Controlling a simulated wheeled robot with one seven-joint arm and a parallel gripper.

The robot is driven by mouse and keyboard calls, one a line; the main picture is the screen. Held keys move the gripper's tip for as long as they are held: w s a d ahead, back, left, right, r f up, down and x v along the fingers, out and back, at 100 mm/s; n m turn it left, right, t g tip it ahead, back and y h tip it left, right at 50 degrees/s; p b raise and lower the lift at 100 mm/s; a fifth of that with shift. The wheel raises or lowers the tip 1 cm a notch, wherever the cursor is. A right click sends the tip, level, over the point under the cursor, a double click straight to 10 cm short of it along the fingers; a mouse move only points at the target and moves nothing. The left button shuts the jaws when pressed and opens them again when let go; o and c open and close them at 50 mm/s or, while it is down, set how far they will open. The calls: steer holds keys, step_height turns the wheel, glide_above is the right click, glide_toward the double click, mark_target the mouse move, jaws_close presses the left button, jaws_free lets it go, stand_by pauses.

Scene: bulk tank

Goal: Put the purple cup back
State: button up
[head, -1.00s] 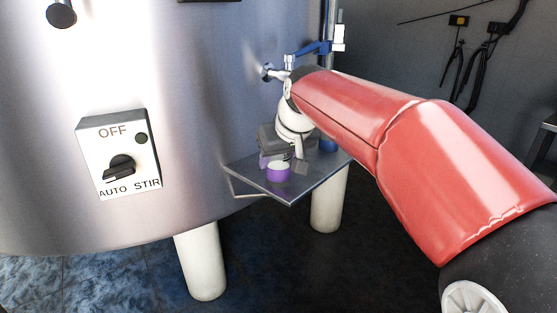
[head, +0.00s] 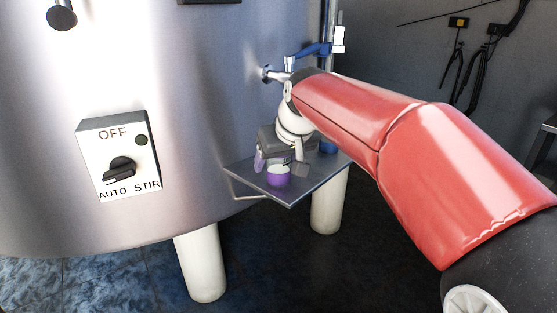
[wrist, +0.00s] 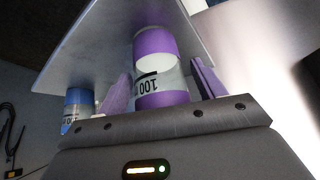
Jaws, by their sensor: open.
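The purple cup (head: 278,177), white-sided with a purple base and rim, appears upright on the small grey shelf (head: 252,180) by the steel tank, near its front corner. My gripper (head: 279,164) is open around the cup, with visible gaps on both sides in the wrist view (wrist: 158,90). Whether the cup's base rests fully on the shelf is hard to tell.
A blue cup (head: 328,146) stands farther back on the shelf, also in the wrist view (wrist: 76,108). The tank (head: 200,100) rises close behind and left of the shelf. A blue-handled tap (head: 312,49) sits above. Tank legs (head: 326,200) stand below.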

steer(key=v, duration=1.2)
steer(key=s+d+f+m+h, duration=0.1)
steer(key=s+d+f, duration=0.3)
steer(key=s+f, duration=0.3)
steer(key=s+d+f+m+h, duration=0.1)
steer(key=s+d+f+m, duration=0.1)
steer(key=s+d+f, duration=0.2)
steer(key=s+d+f+m, duration=0.1)
steer(key=s+d+f, duration=0.3)
steer(key=s+f, duration=0.5)
steer(key=shift+s+d+f+m+h+p, duration=0.3)
steer(key=shift+s+d+f+h+p, duration=0.1)
steer(key=shift+f, duration=0.45)
